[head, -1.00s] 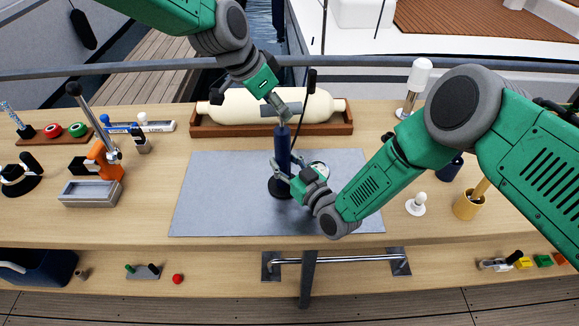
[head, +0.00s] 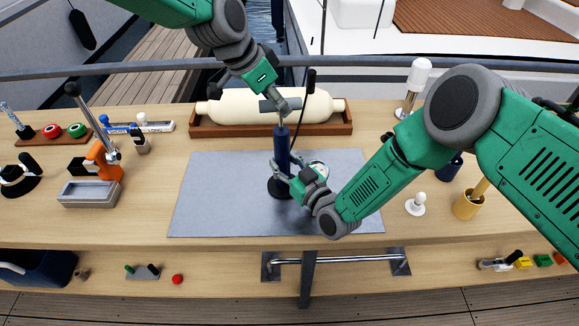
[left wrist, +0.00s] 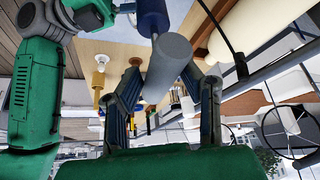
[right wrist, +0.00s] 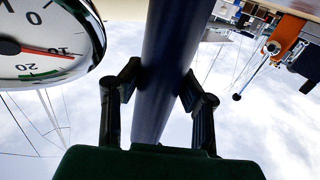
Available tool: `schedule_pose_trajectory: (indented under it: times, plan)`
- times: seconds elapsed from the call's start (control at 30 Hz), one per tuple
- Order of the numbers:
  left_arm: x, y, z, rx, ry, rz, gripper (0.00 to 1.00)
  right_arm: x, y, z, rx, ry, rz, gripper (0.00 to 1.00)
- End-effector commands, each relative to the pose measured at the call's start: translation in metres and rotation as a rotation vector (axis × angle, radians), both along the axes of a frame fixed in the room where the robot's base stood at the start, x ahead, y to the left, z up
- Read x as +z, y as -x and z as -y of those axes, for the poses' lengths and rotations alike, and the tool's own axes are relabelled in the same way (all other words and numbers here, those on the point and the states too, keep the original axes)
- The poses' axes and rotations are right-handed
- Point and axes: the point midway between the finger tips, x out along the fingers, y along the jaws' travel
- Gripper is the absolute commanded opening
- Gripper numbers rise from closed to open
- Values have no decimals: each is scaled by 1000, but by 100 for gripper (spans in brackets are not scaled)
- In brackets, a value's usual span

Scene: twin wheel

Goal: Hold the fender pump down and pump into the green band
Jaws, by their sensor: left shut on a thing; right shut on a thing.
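The fender pump (head: 283,148) is a dark blue upright barrel on a dark round foot, standing on a grey mat. My left gripper (head: 285,105) is above it, shut on the grey pump handle (left wrist: 168,66); a thin rod shows between handle and barrel. My right gripper (head: 287,172) is shut around the lower barrel, which shows between its fingers in the right wrist view (right wrist: 166,70). The round gauge (right wrist: 48,42) sits beside the barrel; its red needle is apart from the green band (right wrist: 40,75). The gauge is small in the head view (head: 318,169).
The cream fender (head: 240,107) lies in a wooden cradle (head: 202,131) behind the pump, with a black hose near it. An orange lever tool (head: 103,160) stands at left. A white bulb (head: 415,204) and a yellow cup (head: 467,205) stand at right. The mat's (head: 215,200) left side is clear.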

Motion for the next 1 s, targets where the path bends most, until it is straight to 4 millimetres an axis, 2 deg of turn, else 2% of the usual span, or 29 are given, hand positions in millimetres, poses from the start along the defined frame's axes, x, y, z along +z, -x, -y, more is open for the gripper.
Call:
schedule_pose_trajectory:
  times: [0.03,0.8,1.0]
  plan:
    - [6,-3,-1,5,3,7,6,-6,4,0,3,4,-15,0]
    - [52,-3,-1,6,3,6,6,-6,4,0,4,4,-15,0]
    - [48,-2,-1,5,2,4,5,-6,4,0,4,4,-15,0]
